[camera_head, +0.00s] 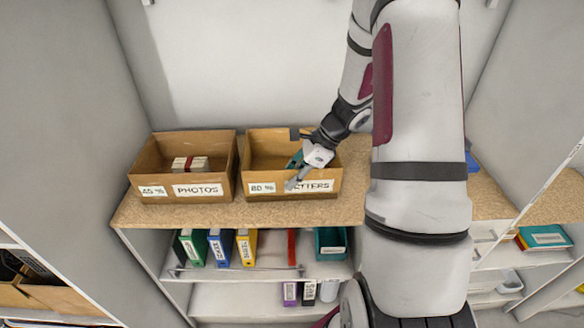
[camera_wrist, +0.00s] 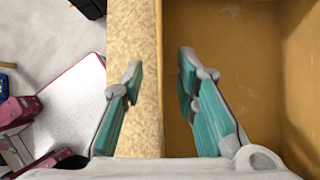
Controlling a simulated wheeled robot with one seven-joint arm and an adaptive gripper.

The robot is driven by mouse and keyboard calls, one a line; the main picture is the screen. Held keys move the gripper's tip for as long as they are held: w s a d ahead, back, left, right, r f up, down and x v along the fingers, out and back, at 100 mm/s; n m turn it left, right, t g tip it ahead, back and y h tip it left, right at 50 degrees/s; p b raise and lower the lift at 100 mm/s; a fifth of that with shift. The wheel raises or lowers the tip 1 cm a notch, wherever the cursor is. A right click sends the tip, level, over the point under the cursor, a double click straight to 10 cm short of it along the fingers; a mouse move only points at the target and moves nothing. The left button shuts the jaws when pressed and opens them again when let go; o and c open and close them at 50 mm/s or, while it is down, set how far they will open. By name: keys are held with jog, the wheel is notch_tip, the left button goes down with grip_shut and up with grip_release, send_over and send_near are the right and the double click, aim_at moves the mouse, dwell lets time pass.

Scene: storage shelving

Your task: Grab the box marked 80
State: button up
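The box marked 80 (camera_head: 256,196) is an open-topped brown box on the shelf top, with a second label ending in "TTERS" partly hidden by my gripper. It looks empty where its inside shows. My gripper (camera_head: 293,173) is at its front wall, pointing down. In the wrist view, my gripper (camera_wrist: 160,73) is open. One teal finger is over the inside of the box (camera_wrist: 230,70) and the other is outside. The front wall lies between the fingers, with gaps visible on both sides.
A similar box labelled PHOTOS (camera_head: 165,195) with a banded stack inside stands close at the left. The wooden shelf top (camera_head: 240,211) has a narrow clear strip in front. Binders (camera_head: 218,247) and a teal tray (camera_head: 331,243) sit below. A grey side wall (camera_head: 60,110) bounds the left.

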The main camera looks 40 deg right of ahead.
jog(key=shift+w+a+f, duration=0.1)
jog(key=shift+a+f, duration=0.05)
jog(key=shift+f, duration=0.2)
jog(key=shift+c, duration=0.6)
grip_shut()
jog(key=shift+r, duration=0.1)
